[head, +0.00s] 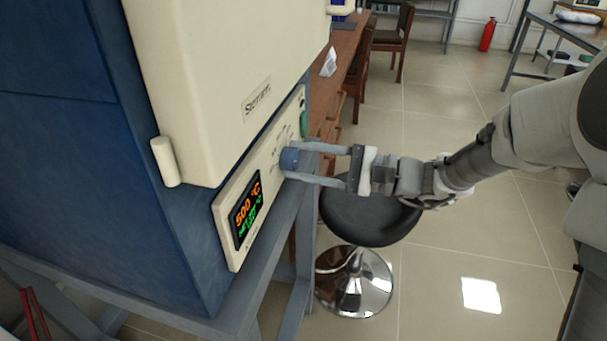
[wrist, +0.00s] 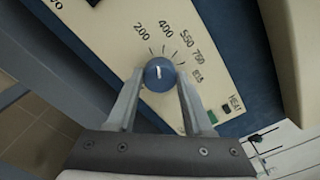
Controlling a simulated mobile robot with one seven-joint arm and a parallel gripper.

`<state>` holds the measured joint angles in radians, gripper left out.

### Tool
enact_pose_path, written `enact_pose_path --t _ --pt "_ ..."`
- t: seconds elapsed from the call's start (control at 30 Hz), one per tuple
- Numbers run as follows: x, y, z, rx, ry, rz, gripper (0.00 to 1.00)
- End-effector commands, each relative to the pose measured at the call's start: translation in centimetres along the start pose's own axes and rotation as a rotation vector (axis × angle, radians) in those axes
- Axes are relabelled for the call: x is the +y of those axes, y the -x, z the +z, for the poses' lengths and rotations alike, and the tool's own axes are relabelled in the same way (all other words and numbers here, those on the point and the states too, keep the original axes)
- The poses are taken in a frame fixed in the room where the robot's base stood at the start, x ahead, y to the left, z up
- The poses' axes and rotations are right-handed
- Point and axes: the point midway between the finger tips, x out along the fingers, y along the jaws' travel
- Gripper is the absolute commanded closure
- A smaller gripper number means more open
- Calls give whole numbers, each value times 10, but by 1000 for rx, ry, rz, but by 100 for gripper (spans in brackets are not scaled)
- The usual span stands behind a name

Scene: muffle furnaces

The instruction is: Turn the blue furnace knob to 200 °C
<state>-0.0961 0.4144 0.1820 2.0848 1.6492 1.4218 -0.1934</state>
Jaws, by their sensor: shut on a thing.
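The blue furnace knob (head: 289,159) sits on the cream control panel (head: 228,199) of the blue and cream furnace. In the wrist view the knob (wrist: 158,73) carries a short white mark that stands about upright in the picture. The mark points roughly between 200 and 400. My gripper (wrist: 159,77) is shut on the knob, one finger on each side. The display (head: 244,212) shows 500 °C in orange, with smaller green text below that is hard to read.
A green switch (wrist: 212,116) marked HEAT is on the panel beside the knob. A black round stool (head: 370,215) stands on the floor below my gripper. A wooden bench (head: 345,60) runs behind the furnace. The tiled floor to the right is mostly open.

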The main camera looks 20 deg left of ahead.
Motion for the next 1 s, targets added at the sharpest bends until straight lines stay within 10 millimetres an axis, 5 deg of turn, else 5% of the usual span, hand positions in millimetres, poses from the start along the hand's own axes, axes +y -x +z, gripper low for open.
enact_pose_path --t 0.43,1.0 --pt "2 1 -2 3 252 1 100" --pt "0 1 -1 2 299 2 100"
